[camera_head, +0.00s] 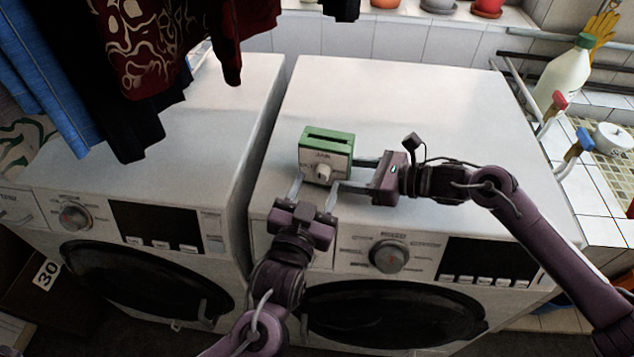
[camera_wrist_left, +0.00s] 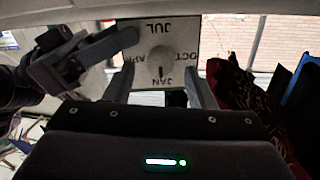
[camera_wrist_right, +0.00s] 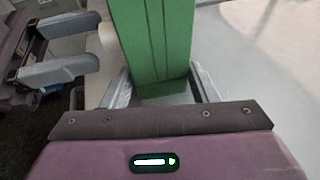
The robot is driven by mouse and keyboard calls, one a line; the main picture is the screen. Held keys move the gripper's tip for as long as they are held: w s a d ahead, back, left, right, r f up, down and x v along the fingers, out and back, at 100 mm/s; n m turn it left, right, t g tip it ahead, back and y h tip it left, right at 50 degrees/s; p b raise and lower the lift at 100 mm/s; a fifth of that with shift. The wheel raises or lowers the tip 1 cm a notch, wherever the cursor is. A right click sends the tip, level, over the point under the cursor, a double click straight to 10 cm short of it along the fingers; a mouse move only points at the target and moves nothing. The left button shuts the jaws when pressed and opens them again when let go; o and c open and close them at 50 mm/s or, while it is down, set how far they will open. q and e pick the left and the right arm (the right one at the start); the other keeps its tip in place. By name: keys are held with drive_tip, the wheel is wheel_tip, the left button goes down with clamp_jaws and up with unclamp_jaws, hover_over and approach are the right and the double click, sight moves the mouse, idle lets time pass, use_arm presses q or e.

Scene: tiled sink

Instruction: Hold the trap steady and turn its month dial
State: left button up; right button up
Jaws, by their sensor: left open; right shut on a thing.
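The trap (camera_head: 329,152) is a green box with a pale front plate, standing upright on the right washing machine near its front edge. Its round pale month dial (camera_head: 322,173) faces forward. In the left wrist view the dial (camera_wrist_left: 160,63) is ringed by JUL, OCT, APR and JAN, and its dark mark points at JAN. My right gripper (camera_head: 346,174) is shut on the trap's body from the right; the green body (camera_wrist_right: 152,45) stands between its fingers. My left gripper (camera_head: 314,194) is open in front of the trap, its fingers apart, below and clear of the dial.
The right machine's top (camera_head: 400,95) is largely clear. Clothes (camera_head: 165,50) hang over the left machine. A white bottle (camera_head: 565,75) and brushes stand by the tiled sink at the right. A control knob (camera_head: 388,256) is on the machine front.

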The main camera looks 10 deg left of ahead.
use_arm(q)
drive_tip(key=shift+w+d, duration=0.1)
drive_tip(key=shift+w, duration=0.65)
drive_tip(key=c, duration=1)
